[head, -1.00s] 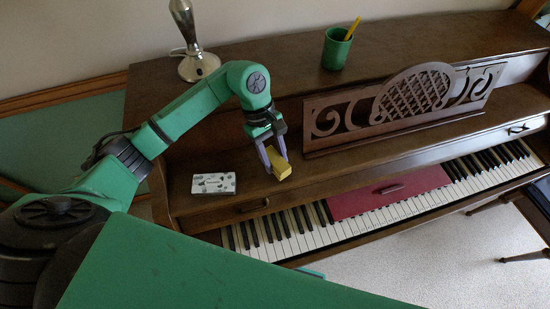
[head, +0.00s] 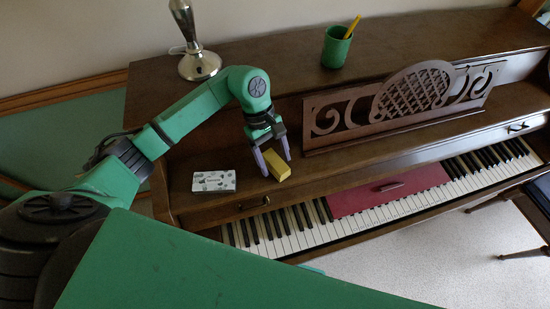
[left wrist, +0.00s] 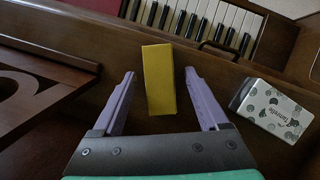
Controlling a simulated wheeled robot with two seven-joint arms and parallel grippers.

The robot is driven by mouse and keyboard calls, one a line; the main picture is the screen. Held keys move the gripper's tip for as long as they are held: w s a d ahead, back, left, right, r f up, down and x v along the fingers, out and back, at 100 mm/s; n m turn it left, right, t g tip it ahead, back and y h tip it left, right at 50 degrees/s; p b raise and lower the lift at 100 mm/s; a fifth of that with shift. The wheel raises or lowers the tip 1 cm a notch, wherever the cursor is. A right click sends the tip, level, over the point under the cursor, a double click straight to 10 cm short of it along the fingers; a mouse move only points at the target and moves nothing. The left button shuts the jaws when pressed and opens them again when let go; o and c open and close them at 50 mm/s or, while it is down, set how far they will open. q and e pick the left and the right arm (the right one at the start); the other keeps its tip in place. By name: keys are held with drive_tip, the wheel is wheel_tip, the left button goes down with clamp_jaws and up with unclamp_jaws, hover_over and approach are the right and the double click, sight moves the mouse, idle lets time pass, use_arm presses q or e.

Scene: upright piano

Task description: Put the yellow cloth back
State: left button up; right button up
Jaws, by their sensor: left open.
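The yellow cloth (head: 277,165) looks like a small folded block. It is on the brown ledge of the piano, just above the keys at the left. My left gripper (head: 275,164) is over it with its jaws open. In the left wrist view the cloth (left wrist: 159,80) lies between the two purple fingers (left wrist: 160,72), with a gap on each side. My right gripper is not in view.
A white patterned box (head: 214,182) lies on the ledge left of the cloth. The carved music stand (head: 400,105) is to the right. A lamp (head: 197,62) and a green cup (head: 336,48) with a yellow stick are on top. A red cloth (head: 390,191) covers some keys.

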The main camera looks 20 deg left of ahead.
use_arm(q)
drive_tip(key=b+v, duration=0.2)
drive_tip(key=v, duration=0.9)
drive_tip(key=shift+r, duration=0.3)
drive_tip(key=shift+a, duration=0.1)
